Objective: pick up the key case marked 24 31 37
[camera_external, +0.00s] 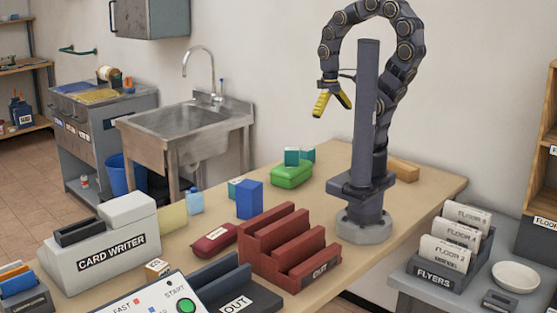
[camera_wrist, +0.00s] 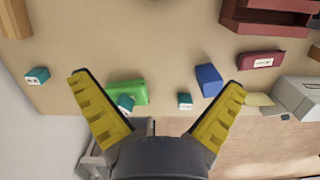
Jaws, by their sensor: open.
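A dark red case (camera_external: 214,241) with a white label lies on the table, left of the red stepped rack; it also shows in the wrist view (camera_wrist: 262,61), at the upper right. A green case (camera_external: 291,176) lies towards the back of the table with a small teal box by it; in the wrist view the green case (camera_wrist: 130,91) is between my fingers' outlines but well beyond them. I cannot read the number marks on either case. My gripper (camera_external: 333,104) is open and empty, high above the back of the table; its yellow fingers are spread in the wrist view (camera_wrist: 158,82).
A blue box (camera_external: 249,200), small teal boxes (camera_external: 236,188) and a light blue bottle (camera_external: 194,201) stand near the cases. The red rack (camera_external: 289,252) and card writer (camera_external: 103,241) flank the red case. A sink (camera_external: 184,123) lies beyond the table edge.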

